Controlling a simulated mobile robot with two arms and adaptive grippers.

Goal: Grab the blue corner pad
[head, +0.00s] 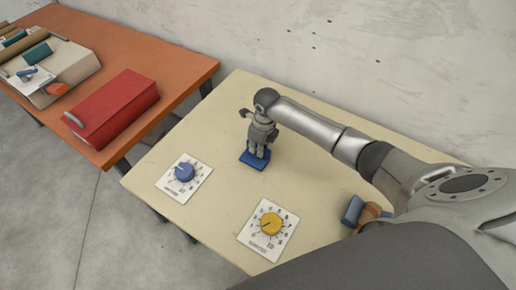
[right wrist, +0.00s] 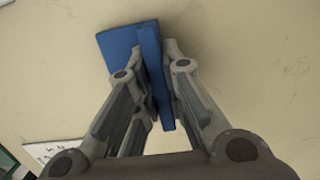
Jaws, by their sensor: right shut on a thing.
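The blue corner pad (head: 253,161) is an angled blue piece over the pale table (head: 215,135), below my right gripper (head: 259,149). In the right wrist view the pad (right wrist: 119,42) shows a flat face and an upright flange. The flange is between the fingers of my right gripper (right wrist: 158,95), which is shut on it. The fingers point down and hide part of the pad. I cannot tell whether the pad still touches the table. My left gripper is not in view.
Two dial cards, one with a blue knob (head: 184,173) and one with a yellow knob (head: 270,223), lie on the pale table. An orange table (head: 173,60) at left holds a red box (head: 112,105).

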